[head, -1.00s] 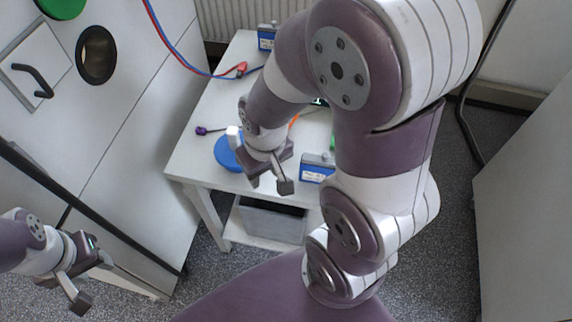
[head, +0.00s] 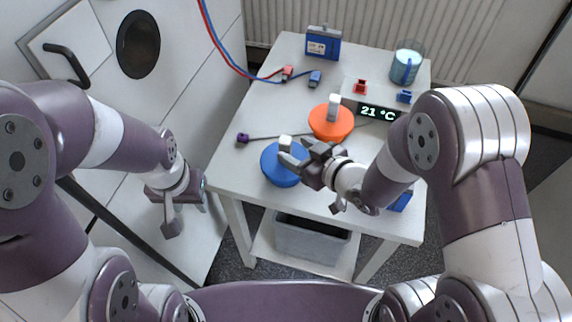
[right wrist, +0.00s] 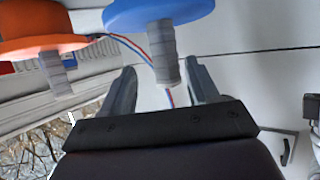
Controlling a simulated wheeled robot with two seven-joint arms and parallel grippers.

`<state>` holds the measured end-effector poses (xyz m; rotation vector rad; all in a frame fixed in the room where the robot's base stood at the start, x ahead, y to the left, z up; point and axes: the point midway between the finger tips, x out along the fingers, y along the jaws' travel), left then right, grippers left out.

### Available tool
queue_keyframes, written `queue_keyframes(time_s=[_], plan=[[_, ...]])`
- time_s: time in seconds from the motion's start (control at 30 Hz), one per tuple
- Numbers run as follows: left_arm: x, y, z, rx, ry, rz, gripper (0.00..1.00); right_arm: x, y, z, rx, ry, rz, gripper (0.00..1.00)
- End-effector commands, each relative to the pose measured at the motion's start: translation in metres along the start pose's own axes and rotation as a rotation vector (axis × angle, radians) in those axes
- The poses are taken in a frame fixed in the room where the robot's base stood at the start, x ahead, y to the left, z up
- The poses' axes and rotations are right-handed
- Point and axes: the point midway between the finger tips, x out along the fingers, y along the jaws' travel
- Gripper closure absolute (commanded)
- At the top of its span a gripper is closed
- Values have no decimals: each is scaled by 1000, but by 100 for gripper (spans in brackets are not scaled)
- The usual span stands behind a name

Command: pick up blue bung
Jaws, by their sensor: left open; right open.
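The blue bung (head: 280,168) is a blue disc with a pale upright handle. It sits at the left front of the white table. My right gripper (head: 298,158) is open at its right side, with its fingers toward the handle. In the right wrist view the blue bung (right wrist: 160,14) shows at the top, and its grey handle lies between the open fingers of my right gripper (right wrist: 162,80). I cannot tell whether they touch it. My left gripper (head: 185,210) is open and empty, left of the table by the white cabinet.
An orange bung (head: 331,122) stands behind the blue one. A display (head: 380,112) reads 21 °C, and a glass beaker (head: 407,62) stands at the back right. A blue battery (head: 323,43), cable plugs (head: 288,72) and a purple-ended rod (head: 243,139) are also on the table.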

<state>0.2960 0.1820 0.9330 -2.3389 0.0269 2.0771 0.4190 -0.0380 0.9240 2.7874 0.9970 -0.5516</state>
Motion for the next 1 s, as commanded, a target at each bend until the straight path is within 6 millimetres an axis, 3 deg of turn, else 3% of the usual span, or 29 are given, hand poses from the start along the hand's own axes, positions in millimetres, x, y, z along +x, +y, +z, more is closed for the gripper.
queue_keyframes(time_s=[0.3, 0.57, 0.63, 0.77, 1.0], plan=[[0, 0, 0, 0, 0, 0, 57, 50, -7, -5, 1, -2, 0, 40], [0, 0, 0, 0, 0, 0, 57, 57, -6, -6, 1, -1, 3, 40], [0, 0, 0, 0, 0, 0, 57, 57, -6, -6, 1, -1, 3, 56], [0, 0, 0, 0, 0, 0, 57, 57, -6, -6, 1, -1, 3, 98], [-1, 0, 0, 0, 0, 0, 57, 57, -6, -8, 0, 1, 3, 100]])
